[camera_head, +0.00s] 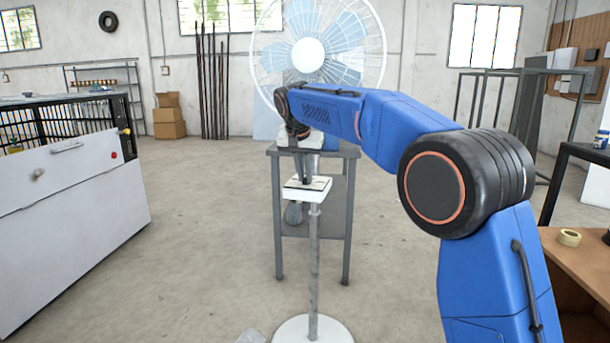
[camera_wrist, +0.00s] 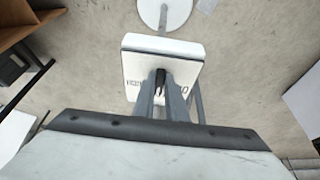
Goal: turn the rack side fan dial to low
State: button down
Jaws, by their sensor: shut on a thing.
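The fan dial (camera_wrist: 161,76) is a small dark knob on a white control box (camera_head: 318,185), which tops a thin grey post with a round white base. In the wrist view, the white box (camera_wrist: 150,50) shows small dark markings on either side of the knob, too small to read. My gripper (camera_wrist: 161,88) reaches down to the box with its two grey fingers closed on the knob. The fingers hide much of the knob, so its setting cannot be told. In the head view my gripper (camera_head: 304,181) is at the box top. The large fan (camera_head: 308,54) stands behind.
A grey metal table (camera_head: 347,152) stands just behind the post. A white cabinet (camera_head: 70,200) is at the left and a wooden bench (camera_head: 570,265) at the right. Cardboard boxes (camera_head: 169,120) sit by the back wall. The floor left of the post is mostly clear.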

jog(key=c, duration=1.8)
grip_release()
jog(key=v, duration=1.7)
jog(key=shift+r, duration=0.2)
jog(key=shift+s, duration=0.1)
